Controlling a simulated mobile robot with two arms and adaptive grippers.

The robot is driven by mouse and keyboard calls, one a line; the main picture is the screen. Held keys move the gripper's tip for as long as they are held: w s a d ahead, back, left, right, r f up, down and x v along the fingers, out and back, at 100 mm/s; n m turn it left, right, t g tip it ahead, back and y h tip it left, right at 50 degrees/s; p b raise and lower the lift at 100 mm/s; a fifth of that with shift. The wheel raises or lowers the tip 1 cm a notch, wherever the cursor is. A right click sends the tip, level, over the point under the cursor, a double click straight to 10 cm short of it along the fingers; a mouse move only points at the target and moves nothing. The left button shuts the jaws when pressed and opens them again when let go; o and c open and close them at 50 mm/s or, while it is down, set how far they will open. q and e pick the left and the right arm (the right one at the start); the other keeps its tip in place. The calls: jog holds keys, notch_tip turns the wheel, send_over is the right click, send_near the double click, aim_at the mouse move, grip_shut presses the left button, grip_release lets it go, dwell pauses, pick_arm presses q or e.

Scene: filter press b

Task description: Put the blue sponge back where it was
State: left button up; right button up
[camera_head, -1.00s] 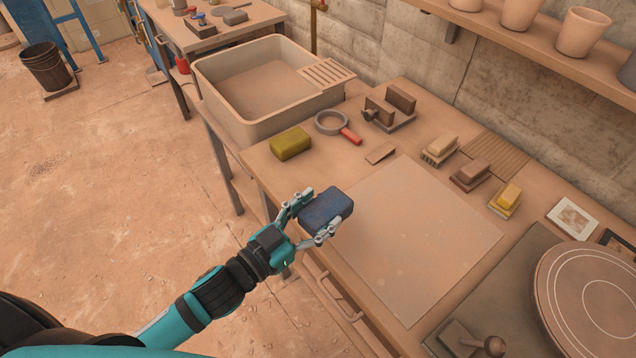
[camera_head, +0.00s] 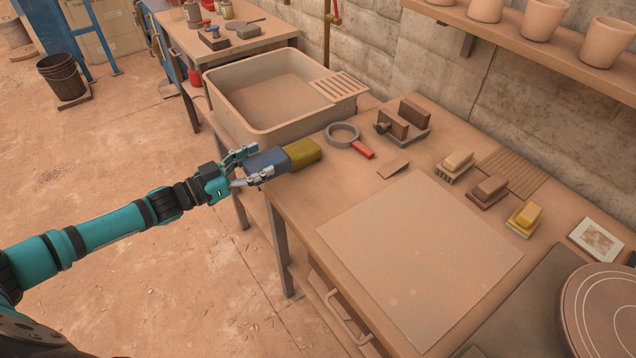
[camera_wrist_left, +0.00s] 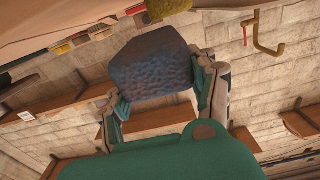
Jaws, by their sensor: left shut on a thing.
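The blue sponge (camera_head: 268,164) is held between the fingers of my left gripper (camera_head: 247,167), at the table's left end near the sink. In the head view it overlaps the near side of an olive-yellow sponge (camera_head: 302,153); I cannot tell whether the two touch. The left wrist view shows the blue sponge (camera_wrist_left: 151,65) gripped between both fingers of the left gripper (camera_wrist_left: 160,88). My right gripper is in neither view.
The sink (camera_head: 255,125) stands behind the held sponge. Several brushes, including a yellow one (camera_head: 526,216), line the back. The pale board (camera_head: 420,260) is bare.

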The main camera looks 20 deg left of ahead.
pick_arm(q)
jog(key=w+d+p, duration=0.1)
jog(key=d, duration=0.3)
jog(key=w+d, duration=0.1)
jog(key=d, duration=0.3)
jog(key=d+f+p, duration=0.1)
jog(key=d, duration=0.3)
jog(key=shift+w+d+p, duration=0.35)
jog(key=shift+w+d, duration=0.05)
notch_tip(320, 180, down, 3)
jog(key=shift+f, duration=0.4)
jog(key=shift+f, duration=0.1)
jog(key=o, duration=1)
